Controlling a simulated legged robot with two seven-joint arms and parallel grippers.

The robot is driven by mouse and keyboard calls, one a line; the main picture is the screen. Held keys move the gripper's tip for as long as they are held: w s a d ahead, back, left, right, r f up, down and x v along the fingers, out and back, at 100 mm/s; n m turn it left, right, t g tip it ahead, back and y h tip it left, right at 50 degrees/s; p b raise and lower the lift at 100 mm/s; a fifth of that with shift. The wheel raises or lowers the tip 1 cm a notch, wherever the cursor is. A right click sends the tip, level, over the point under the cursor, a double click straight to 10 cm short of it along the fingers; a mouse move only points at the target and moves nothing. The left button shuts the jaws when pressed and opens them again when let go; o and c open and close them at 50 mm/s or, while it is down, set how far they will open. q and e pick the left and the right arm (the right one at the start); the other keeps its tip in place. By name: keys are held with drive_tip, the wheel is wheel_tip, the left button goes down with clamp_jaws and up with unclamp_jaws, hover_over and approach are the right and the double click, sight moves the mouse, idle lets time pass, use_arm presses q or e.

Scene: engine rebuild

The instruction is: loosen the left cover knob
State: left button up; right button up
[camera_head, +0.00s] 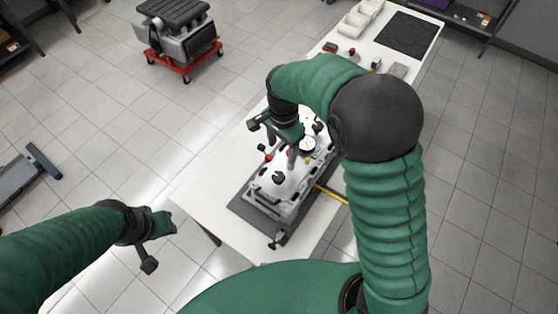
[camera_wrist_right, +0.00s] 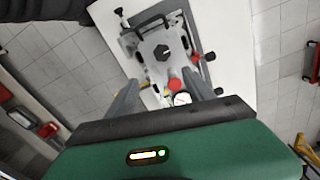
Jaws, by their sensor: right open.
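A grey engine with a pale cover (camera_head: 290,182) sits on a dark mat on the white table. A black cover knob (camera_head: 278,177) stands at the near left end of the cover, and another black knob (camera_head: 317,128) is at the far end. My right gripper (camera_head: 298,158) is over the middle of the engine, apart from the near knob. In the right wrist view a black knob (camera_wrist_right: 162,52) lies ahead of my open, empty fingers (camera_wrist_right: 165,95). My left gripper (camera_head: 165,228) is off the table's left side; its fingers are not clear.
A round gauge (camera_head: 308,143) and a red-tipped part (camera_head: 267,157) are close to my right gripper; the gauge (camera_wrist_right: 181,99) also shows between the fingers in the wrist view. White bins (camera_head: 357,20) and a dark mat (camera_head: 405,35) are at the table's far end. The table's left part is clear.

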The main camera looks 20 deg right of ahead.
drive_tip(key=p, duration=0.4)
hover_over(279, 175)
drive_tip(key=a, duration=0.1)
drive_tip(key=shift+m, duration=0.4)
wheel_tip(279, 175, down, 10)
drive_tip(key=shift+f, duration=0.2)
drive_tip(key=f, duration=0.2)
drive_tip(key=d+f+p, duration=0.1)
drive_tip(key=f, duration=0.2)
drive_tip(key=shift+s+f, duration=0.1)
drive_tip(key=shift+f, duration=0.25)
drive_tip(key=shift+d+f, duration=0.2)
drive_tip(key=shift+a+r, duration=0.1)
drive_tip(key=shift+a, duration=0.45)
drive_tip(key=c, duration=0.9)
drive_tip(key=shift+d, duration=0.1)
clamp_jaws()
use_arm(q)
drive_tip(key=v, duration=0.3)
drive_tip(key=w+v, duration=0.1)
drive_tip(key=v, duration=0.1)
drive_tip(key=shift+a+r, duration=0.15)
drive_tip(key=shift+r, duration=0.25)
use_arm(e)
drive_tip(key=shift+d, duration=0.15)
